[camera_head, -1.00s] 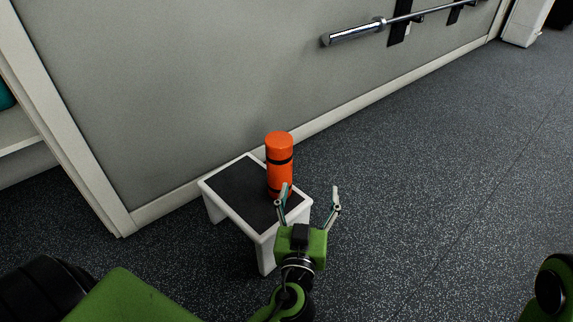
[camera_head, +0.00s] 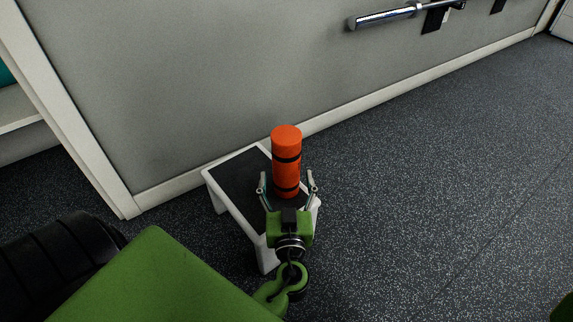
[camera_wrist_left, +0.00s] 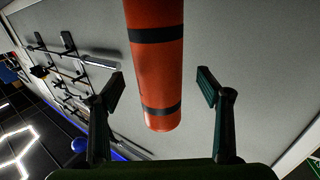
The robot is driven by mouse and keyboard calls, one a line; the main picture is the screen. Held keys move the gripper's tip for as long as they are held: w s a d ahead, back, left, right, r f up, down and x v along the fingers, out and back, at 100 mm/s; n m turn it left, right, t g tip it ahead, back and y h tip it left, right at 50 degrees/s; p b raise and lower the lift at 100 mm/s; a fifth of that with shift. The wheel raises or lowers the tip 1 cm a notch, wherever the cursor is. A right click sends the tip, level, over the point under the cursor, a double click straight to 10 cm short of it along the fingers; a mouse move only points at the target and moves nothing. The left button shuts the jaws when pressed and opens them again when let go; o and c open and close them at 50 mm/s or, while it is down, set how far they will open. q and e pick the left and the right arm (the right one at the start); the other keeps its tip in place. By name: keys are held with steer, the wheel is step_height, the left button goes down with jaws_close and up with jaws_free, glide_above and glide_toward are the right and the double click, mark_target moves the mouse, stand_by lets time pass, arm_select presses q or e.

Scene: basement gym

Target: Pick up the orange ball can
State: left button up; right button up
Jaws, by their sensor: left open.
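The orange ball can (camera_head: 286,150) is a tall orange cylinder with black bands. It stands upright on a small white stool (camera_head: 232,208) with a dark top. My left gripper (camera_head: 287,186) is open, with its fingers on either side of the can's lower part in the head view. In the left wrist view the can (camera_wrist_left: 157,75) shows between the two open fingers (camera_wrist_left: 160,92), with a gap on both sides. I cannot tell how far the can reaches in between the fingertips. My right gripper is not in view.
A grey wall (camera_head: 220,80) stands close behind the stool. A barbell (camera_head: 385,17) hangs on it at the upper right. A shelf (camera_head: 18,110) is at the left edge. The speckled floor (camera_head: 420,190) to the right is clear.

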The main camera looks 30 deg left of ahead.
arm_select(q)
steer(key=b+x, duration=0.1)
steer(key=x, duration=0.4)
steer(key=shift+w+r, duration=0.1)
steer(key=c, duration=1.4)
steer(key=shift+o, duration=0.2)
steer(key=shift+r, duration=0.15)
